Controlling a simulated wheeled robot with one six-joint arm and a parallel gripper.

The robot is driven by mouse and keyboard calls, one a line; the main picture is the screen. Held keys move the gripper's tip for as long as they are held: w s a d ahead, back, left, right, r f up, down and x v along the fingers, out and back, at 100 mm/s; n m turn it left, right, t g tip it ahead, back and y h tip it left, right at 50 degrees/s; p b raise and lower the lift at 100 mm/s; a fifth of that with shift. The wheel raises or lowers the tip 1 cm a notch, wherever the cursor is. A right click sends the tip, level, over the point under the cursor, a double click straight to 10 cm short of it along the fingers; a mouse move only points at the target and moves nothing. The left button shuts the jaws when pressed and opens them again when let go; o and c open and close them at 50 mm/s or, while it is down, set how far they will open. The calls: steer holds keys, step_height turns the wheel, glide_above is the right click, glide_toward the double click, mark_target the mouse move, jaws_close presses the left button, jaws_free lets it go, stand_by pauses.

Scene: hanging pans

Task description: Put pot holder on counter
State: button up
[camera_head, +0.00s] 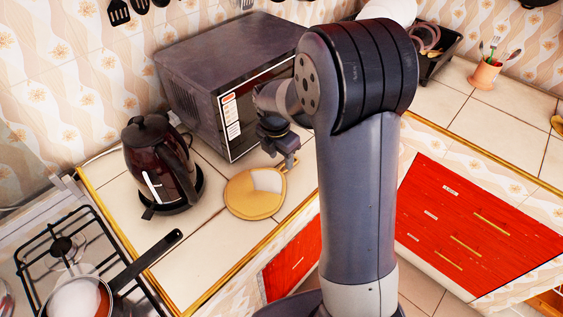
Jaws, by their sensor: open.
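My arm hides part of the counter to the right.
A dark kettle (158,165) stands left of the pot holder, and a microwave (225,75) stands behind. A pan (85,296) sits on the gas stove at lower left. A utensil cup (487,74) is at upper right. Bare counter lies in front of the kettle.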

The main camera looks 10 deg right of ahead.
step_height(320, 180, up, 8)
steer(key=shift+s+a+r, duration=0.2)
steer(key=shift+s+a, duration=0.1)
steer(key=shift+a, duration=0.15)
